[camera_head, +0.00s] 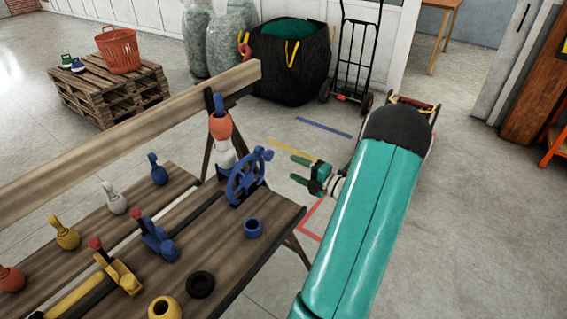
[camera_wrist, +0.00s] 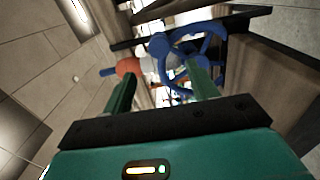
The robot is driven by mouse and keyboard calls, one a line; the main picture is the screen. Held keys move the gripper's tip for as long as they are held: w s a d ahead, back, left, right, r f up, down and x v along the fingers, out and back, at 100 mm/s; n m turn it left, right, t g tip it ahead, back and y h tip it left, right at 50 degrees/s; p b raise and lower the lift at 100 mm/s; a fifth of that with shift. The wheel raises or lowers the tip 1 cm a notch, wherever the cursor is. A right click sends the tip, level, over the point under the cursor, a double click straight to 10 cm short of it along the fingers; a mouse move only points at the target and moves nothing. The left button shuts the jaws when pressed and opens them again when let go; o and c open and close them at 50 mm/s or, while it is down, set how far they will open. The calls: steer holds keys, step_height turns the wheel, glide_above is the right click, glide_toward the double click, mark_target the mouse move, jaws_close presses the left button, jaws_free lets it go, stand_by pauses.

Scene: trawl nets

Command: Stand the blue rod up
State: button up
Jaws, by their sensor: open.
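No separate loose blue rod is clear. A blue fitting with a red knob (camera_head: 157,238) sits on the bench beside a similar yellow one (camera_head: 122,274); it appears tilted, and I cannot tell if it is the rod. A blue spoked wheel (camera_head: 238,190) stands at the bench's right end and shows in the wrist view (camera_wrist: 176,60). My gripper (camera_head: 299,170) is open and empty, right of the wheel and apart from it. In the wrist view its fingers (camera_wrist: 160,88) point towards the wheel and floats.
Orange (camera_head: 220,128) and white (camera_head: 226,155) floats are stacked by the wheel. Blue (camera_head: 253,228), black (camera_head: 200,285) and yellow (camera_head: 164,308) rings lie on the bench (camera_head: 225,262). A long beam (camera_head: 120,120) runs behind. Floor right of the bench is partly clear.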

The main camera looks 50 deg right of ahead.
steer(key=shift+s, duration=1.85)
steer(key=w+a+r+n+g+y, duration=0.3)
steer(key=a+n+g, duration=0.1)
steer(key=a+n, duration=0.45)
steer(key=w+a+r+n+g+y, duration=0.2)
steer(key=w+a+r+n+g, duration=0.1)
steer(key=a+n, duration=0.55)
steer(key=w+a+r+n+g+y, duration=0.35)
steer(key=a+n, duration=0.25)
steer(key=a, duration=0.5)
steer(key=s+a+r+n+g+h, duration=0.1)
steer(key=s+a+r+n+h, duration=0.3)
steer(key=a+n, duration=0.5)
steer(key=s+a+r+n+g+h, duration=0.1)
steer(key=s+a+r+n+h, duration=0.4)
steer(key=n, duration=1.6)
steer(key=s+a, duration=0.2)
steer(key=a, duration=0.2)
steer(key=shift+s+a+r+n, duration=0.2)
steer(key=shift+a+r+n, duration=0.1)
steer(key=shift+n, duration=0.1)
